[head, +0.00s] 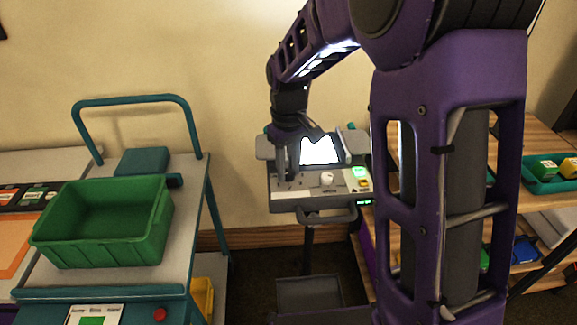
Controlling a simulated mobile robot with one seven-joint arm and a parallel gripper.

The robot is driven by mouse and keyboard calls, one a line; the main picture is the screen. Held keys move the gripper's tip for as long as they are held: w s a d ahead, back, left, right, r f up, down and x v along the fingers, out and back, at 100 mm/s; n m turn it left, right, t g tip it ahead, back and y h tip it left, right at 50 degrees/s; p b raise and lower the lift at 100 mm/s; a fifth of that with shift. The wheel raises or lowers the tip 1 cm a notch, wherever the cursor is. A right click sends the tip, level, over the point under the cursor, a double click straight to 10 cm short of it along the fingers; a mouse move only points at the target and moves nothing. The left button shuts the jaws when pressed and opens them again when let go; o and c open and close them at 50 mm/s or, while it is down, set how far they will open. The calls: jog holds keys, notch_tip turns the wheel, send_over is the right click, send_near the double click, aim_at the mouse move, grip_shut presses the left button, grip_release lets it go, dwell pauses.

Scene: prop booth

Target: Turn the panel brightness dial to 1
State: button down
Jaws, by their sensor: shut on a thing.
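A grey control box (320,195) stands in the middle of the head view, with a brightly lit white panel (320,150) at its back. My gripper (286,170) reaches down onto the left part of the box's sloped face and is shut on the panel brightness dial there. The fingers hide the dial, and its setting cannot be read. A white knob (327,179) sits to the right of the gripper, apart from it. A green display (360,172) glows at the box's right end.
A teal cart (120,293) with a green bin (100,225) stands at the left. Wooden shelves (540,145) with a teal tray (545,182) are at the right. A grey handle bar (328,217) runs along the box's front.

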aim_at(288, 172)
jog(key=c, duration=0.6)
grip_release()
notch_tip(288, 172, up, 18)
jog(key=shift+f+p, duration=0.25)
jog(key=shift+p, duration=0.4)
